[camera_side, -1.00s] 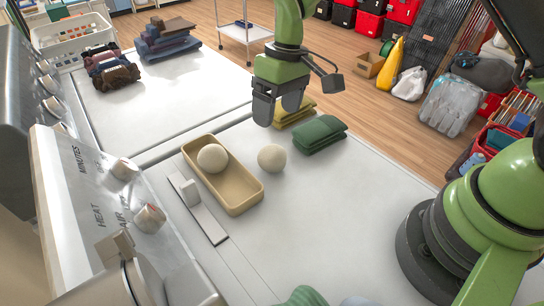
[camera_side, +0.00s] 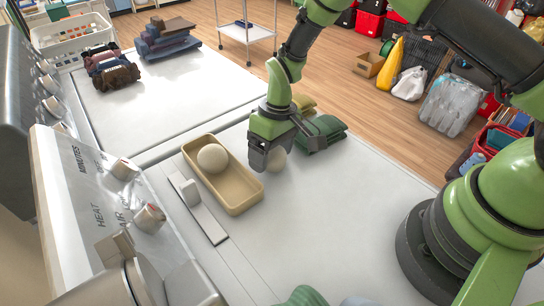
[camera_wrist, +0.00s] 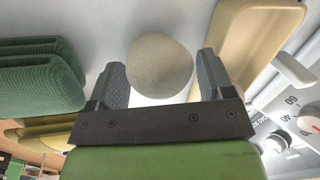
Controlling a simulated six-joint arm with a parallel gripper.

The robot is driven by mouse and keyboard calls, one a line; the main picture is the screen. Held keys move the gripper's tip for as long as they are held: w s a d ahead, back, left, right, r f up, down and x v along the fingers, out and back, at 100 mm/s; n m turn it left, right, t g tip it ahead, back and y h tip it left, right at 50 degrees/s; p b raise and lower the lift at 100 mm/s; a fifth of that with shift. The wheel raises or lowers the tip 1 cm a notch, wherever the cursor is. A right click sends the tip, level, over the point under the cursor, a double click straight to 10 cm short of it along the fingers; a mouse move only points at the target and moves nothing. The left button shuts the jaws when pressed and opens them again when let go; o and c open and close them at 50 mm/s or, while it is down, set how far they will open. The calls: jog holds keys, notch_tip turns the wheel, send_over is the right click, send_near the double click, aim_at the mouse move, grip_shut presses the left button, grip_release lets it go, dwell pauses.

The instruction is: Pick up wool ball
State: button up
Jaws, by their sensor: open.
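One cream wool ball (camera_side: 277,160) rests on the white machine top, partly hidden behind my gripper in the side view. In the wrist view the ball (camera_wrist: 159,66) sits between the two fingertips of my open gripper (camera_wrist: 160,75), with a narrow gap visible at each side. In the side view my gripper (camera_side: 268,158) is low over the surface at the ball. A second wool ball (camera_side: 212,158) lies in the tan tray (camera_side: 241,206) to the left. The tray (camera_wrist: 262,12) also shows at the upper right of the wrist view.
Folded green cloths (camera_side: 322,133) lie close to the right of my gripper, with a folded yellow cloth (camera_side: 304,103) behind them. A control panel with knobs (camera_side: 110,200) stands at the left.

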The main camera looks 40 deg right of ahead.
jog(key=c, duration=0.7)
jog(key=shift+o, duration=0.2)
